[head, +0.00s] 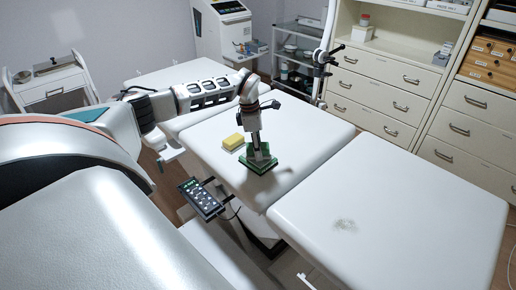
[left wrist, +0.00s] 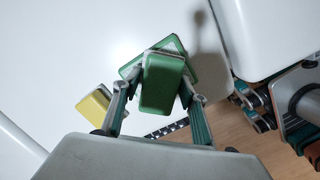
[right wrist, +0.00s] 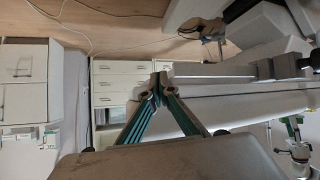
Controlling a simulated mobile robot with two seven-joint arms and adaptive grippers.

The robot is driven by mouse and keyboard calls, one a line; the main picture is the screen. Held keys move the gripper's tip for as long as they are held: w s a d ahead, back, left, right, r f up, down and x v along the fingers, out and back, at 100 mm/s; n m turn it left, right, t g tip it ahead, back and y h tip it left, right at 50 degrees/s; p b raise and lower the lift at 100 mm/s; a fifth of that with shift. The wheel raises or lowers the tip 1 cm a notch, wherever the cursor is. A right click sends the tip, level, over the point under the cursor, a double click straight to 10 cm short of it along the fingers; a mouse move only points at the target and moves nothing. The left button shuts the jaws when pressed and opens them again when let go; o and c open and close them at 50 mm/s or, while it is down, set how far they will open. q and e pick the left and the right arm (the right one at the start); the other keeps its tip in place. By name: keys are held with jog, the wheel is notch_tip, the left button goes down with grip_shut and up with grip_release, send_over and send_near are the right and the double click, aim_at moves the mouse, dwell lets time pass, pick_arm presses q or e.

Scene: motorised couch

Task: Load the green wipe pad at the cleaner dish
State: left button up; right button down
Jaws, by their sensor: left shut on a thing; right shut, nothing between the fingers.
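My left gripper (head: 258,148) points down over the middle section of the white couch. It is shut on the green wipe pad, a green block (left wrist: 162,82) seen between the fingers in the left wrist view. Directly under the pad is the square green cleaner dish (head: 260,168), its rim (left wrist: 184,44) showing around the pad. The pad hides most of the dish, and I cannot tell whether they touch. My right gripper (right wrist: 160,88) is shut and empty in the right wrist view, away from the dish; it is not visible in the head view.
A yellow pad (head: 233,142) lies on the couch just left of the dish. A greyish smudge (head: 344,224) marks the otherwise clear near-right couch section (head: 410,205). A black keypad (head: 200,198) sticks out from the couch side. Drawer cabinets (head: 385,80) stand behind.

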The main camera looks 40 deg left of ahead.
pick_arm(q)
jog(key=shift+f, duration=0.2)
dwell(0.3)
jog(key=shift+f, duration=0.3)
dwell(0.5)
jog(key=shift+s+f, duration=0.1)
dwell(1.6)
notch_tip(320, 180, up, 5)
jog(key=p, duration=0.5)
jog(key=shift+f, duration=0.1)
jog(key=shift+r, duration=1.2)
